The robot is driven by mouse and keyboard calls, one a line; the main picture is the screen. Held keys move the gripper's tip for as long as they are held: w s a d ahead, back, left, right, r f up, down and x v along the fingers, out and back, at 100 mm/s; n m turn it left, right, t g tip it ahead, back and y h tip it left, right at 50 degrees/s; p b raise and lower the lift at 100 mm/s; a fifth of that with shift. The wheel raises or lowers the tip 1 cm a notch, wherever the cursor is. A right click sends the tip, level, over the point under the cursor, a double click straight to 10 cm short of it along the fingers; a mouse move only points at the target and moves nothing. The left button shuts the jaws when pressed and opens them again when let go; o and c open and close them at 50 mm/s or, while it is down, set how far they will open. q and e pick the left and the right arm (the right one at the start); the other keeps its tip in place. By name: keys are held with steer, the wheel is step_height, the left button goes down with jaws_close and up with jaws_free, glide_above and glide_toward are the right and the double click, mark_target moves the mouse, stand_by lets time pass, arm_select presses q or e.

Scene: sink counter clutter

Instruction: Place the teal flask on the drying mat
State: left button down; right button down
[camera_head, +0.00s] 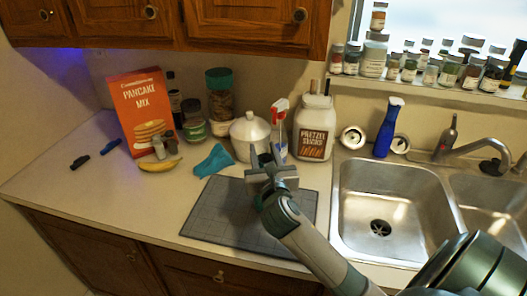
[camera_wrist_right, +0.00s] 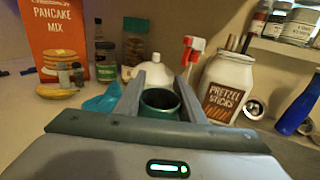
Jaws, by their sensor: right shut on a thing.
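The teal flask (camera_wrist_right: 160,101) shows in the right wrist view as a dark green cylinder with an open round rim, between the two fingers. My right gripper (camera_head: 265,151) is shut on it; it also shows in the right wrist view (camera_wrist_right: 160,88). In the head view the flask is mostly or wholly hidden by my gripper and wrist. The drying mat (camera_head: 212,217) is a dark grey rectangle at the counter's front edge. My right gripper appears over its back part; I cannot tell the height. My left gripper is not in view.
A teal cloth (camera_head: 214,160), a banana (camera_head: 160,165), a white jug (camera_head: 248,137), a spray bottle (camera_head: 279,128) and a pretzel jar (camera_head: 314,130) stand or lie behind the mat. The sink (camera_head: 385,205) is to the right. The mat's left part is bare.

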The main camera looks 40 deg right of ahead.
steer(key=c, duration=1.2)
jaws_free()
steer(key=shift+f, duration=0.1)
steer(key=shift+v, duration=6.05)
